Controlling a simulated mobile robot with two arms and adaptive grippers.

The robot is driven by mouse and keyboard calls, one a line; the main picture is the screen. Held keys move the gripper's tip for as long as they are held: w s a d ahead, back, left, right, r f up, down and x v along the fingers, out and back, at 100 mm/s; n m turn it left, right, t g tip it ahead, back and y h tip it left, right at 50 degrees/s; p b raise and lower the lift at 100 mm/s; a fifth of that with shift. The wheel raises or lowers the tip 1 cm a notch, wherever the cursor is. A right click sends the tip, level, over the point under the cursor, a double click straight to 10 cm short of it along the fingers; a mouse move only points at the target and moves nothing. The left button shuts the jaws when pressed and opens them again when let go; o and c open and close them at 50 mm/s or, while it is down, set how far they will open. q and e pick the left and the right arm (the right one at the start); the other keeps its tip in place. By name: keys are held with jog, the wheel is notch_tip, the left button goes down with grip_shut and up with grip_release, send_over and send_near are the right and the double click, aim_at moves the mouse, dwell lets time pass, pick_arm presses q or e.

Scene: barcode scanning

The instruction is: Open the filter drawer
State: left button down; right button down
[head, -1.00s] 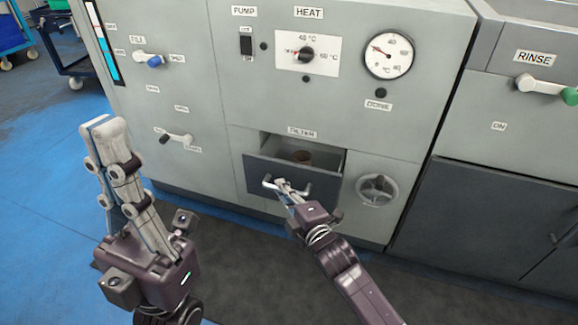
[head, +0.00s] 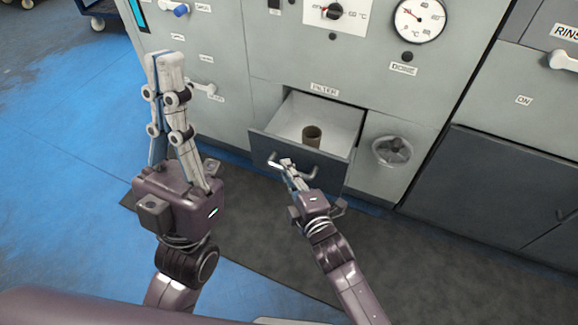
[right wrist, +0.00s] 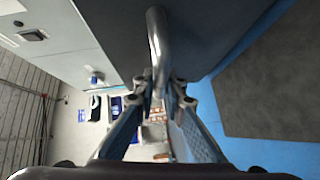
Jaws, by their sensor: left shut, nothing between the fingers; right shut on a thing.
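The filter drawer (head: 300,158) is pulled out of the grey machine below the FILTER label (head: 324,89). Its dark front has a metal bar handle (head: 312,172). A small brown cylindrical cup (head: 312,136) stands inside the light-coloured drawer. My right gripper (head: 286,163) is shut on the handle; in the right wrist view the handle (right wrist: 157,45) runs between the fingertips. My left gripper (head: 165,58) is shut and empty, pointing up, to the left of the drawer and apart from it.
A lever (head: 201,88) is on the panel to the left. A dark mat (head: 270,215) lies on the blue floor before the machine. A blue cart (head: 100,10) stands at the far left.

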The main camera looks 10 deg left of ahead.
jog(key=c, duration=2)
grip_release()
jog(key=v, duration=1.2)
jog(key=shift+f, duration=0.1)
